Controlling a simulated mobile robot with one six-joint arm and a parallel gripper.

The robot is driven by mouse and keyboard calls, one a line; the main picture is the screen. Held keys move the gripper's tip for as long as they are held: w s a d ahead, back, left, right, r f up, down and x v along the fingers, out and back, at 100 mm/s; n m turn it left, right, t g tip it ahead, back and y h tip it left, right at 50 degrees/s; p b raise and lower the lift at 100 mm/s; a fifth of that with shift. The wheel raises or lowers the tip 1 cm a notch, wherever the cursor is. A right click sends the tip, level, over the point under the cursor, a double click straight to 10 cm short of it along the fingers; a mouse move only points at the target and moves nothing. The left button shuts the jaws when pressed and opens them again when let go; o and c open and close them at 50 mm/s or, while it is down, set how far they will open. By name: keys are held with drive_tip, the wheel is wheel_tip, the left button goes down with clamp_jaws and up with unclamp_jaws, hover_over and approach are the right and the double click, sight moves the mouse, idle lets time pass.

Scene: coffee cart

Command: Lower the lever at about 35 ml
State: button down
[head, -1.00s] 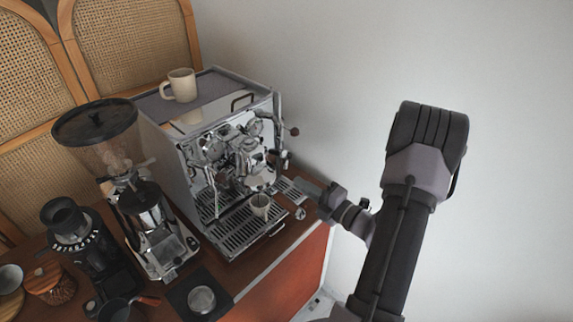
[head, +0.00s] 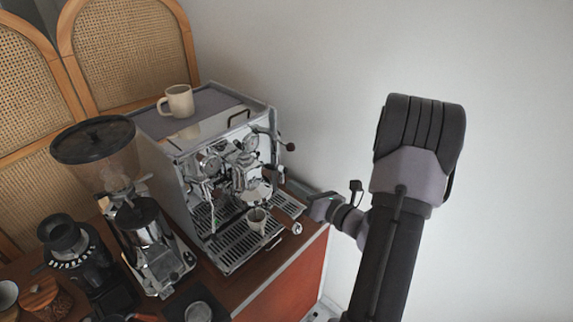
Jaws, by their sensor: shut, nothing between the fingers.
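The espresso machine (head: 195,150) stands on the cart with its group head (head: 245,172) facing me. A small cup (head: 257,219) stands on the drip tray under the group; its fill level is too small to read. The portafilter handle (head: 288,205) points out to the lower right. A dark lever end (head: 276,174) shows at the right of the group. My gripper (head: 302,190) is shut and empty, reaching in from the right, close to the lever and just above the portafilter handle. I cannot tell whether it touches the lever.
A beige mug (head: 180,101) stands on top of the machine. A grinder (head: 145,235) with a dark-lidded hopper (head: 93,140) stands to its left, and a second dark grinder (head: 75,250) further left. A dark-knobbed wand valve (head: 290,146) sticks out at the right. Free space lies right of the cart.

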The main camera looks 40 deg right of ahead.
sight(278, 167)
wheel_tip(278, 167, up, 7)
drive_tip(key=n+g+h+p, duration=0.2)
drive_tip(key=n, duration=1.9)
drive_tip(key=x, duration=0.2)
drive_tip(key=p+x, duration=0.1)
drive_tip(key=x, duration=0.1)
drive_tip(key=p+x, duration=0.1)
drive_tip(key=x, duration=0.2)
drive_tip(key=shift+w+a+r, duration=0.1)
drive_tip(key=shift+a+r, duration=0.15)
drive_tip(key=shift+a, duration=0.1)
drive_tip(key=shift+w+d+f+b, duration=0.1)
drive_tip(key=shift+w+f+b, duration=0.2)
drive_tip(key=shift+f, duration=0.05)
drive_tip(key=shift+r+t, duration=0.15)
drive_tip(key=shift+t, duration=0.15)
idle(3.9)
